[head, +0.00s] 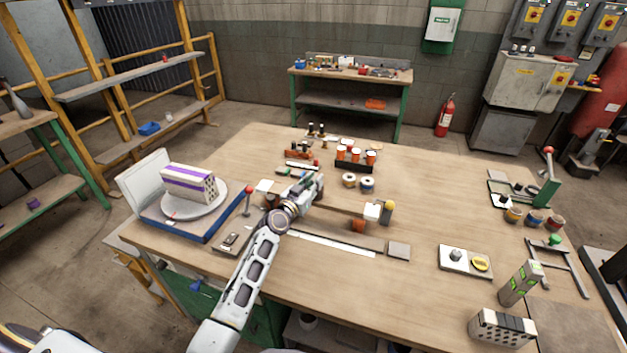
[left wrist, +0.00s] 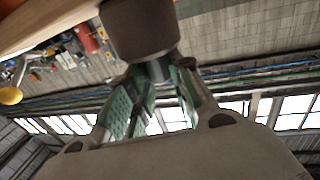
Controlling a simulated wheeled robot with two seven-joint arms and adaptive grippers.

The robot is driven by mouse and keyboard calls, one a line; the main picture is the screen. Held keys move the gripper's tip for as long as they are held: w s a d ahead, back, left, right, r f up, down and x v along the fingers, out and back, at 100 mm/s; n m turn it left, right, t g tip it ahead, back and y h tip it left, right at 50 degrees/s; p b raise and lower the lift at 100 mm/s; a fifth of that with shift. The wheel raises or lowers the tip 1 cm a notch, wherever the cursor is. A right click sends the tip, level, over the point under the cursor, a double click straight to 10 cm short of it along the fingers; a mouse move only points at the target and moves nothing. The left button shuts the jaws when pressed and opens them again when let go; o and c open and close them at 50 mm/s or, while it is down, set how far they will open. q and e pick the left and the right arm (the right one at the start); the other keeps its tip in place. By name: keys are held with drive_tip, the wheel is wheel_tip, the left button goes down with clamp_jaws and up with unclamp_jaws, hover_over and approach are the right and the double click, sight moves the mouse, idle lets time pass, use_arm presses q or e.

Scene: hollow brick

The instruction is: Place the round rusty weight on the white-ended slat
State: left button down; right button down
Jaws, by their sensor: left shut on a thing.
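In the left wrist view a round, dull brown-grey weight (left wrist: 140,28) sits at the fingertips of my left gripper (left wrist: 152,85). Its green-padded fingers are shut on the weight's narrow neck. In the head view the left gripper (head: 312,187) is over the middle of the table, by a wooden slat (head: 342,207) that runs right to a white block (head: 372,211) at its end. The weight is hidden or too small to tell in the head view. I cannot tell whether it touches the slat. The right gripper is out of view.
A long white strip (head: 332,245) lies in front. A turntable with a striped hollow brick (head: 188,184) is at left. Orange-topped jars (head: 356,156) stand behind.

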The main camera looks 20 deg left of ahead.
use_arm(q)
drive_tip(key=shift+r, duration=0.2)
drive_tip(key=c, duration=1.7)
unclamp_jaws()
drive_tip(key=shift+f, duration=0.25)
drive_tip(key=o, duration=0.4)
drive_tip(key=shift+r, duration=0.2)
drive_tip(key=shift+b+v, duration=0.35)
drive_tip(key=shift+v, duration=5.7)
